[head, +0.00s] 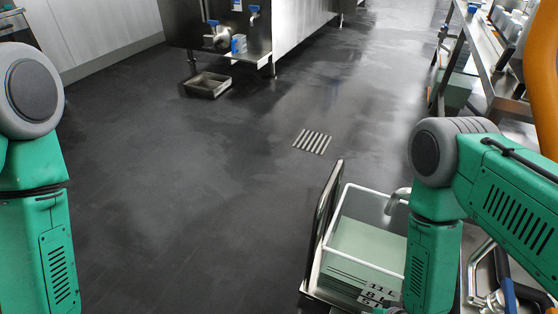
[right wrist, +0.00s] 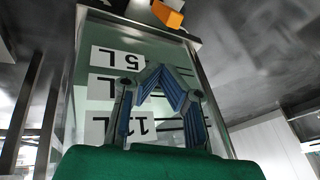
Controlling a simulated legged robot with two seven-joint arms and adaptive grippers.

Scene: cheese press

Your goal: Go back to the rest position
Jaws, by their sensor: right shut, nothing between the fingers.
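My right gripper (right wrist: 162,85) shows in the right wrist view with its blue fingers drawn together and nothing between them. Behind it is a clear tank (right wrist: 205,60) with volume labels on its wall. I cannot tell whether the gripper touches the tank. In the head view, the tank (head: 348,205) stands at lower right and holds pale green liquid, with my green right arm in front of its right side. My left arm hangs at the left edge of the head view; its gripper is out of the frame.
Valves and pipes (head: 490,300) lie right of my right arm. A steel bench (head: 480,50) is at upper right. A steel vat (head: 225,30) and floor tray (head: 208,85) are at the back. The dark floor is clear around the drain grate (head: 312,141).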

